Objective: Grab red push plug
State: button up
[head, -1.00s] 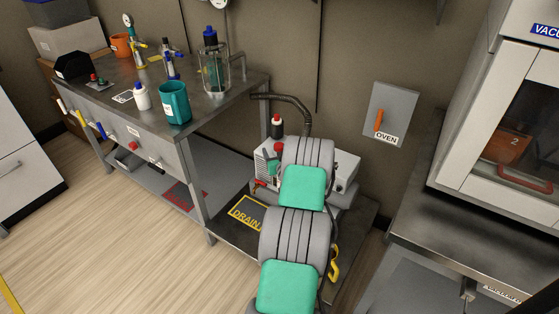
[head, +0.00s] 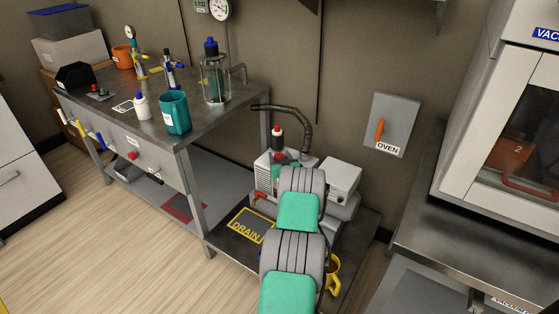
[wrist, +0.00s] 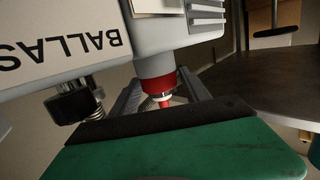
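The red push plug (wrist: 165,103) appears in the wrist view as a small red tip below a wider red collar (wrist: 172,82) on a grey cylindrical housing. My gripper (wrist: 160,98) has its grey fingers on either side of the tip, apparently apart. Whether either finger touches it is unclear. The near part of the gripper is hidden behind a green and black piece of my own arm. In the head view my arm covers the gripper at the pump (head: 340,177), and I cannot make out the plug there for certain.
A black knob (wrist: 75,102) with a spring stands left of the fingers, below the BALLAST label (wrist: 65,48). In the head view a dark hose (head: 300,118) rises behind the pump. The steel table (head: 150,103) is at left, the oven bench (head: 440,235) at right.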

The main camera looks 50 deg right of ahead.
jog(key=c, duration=1.1)
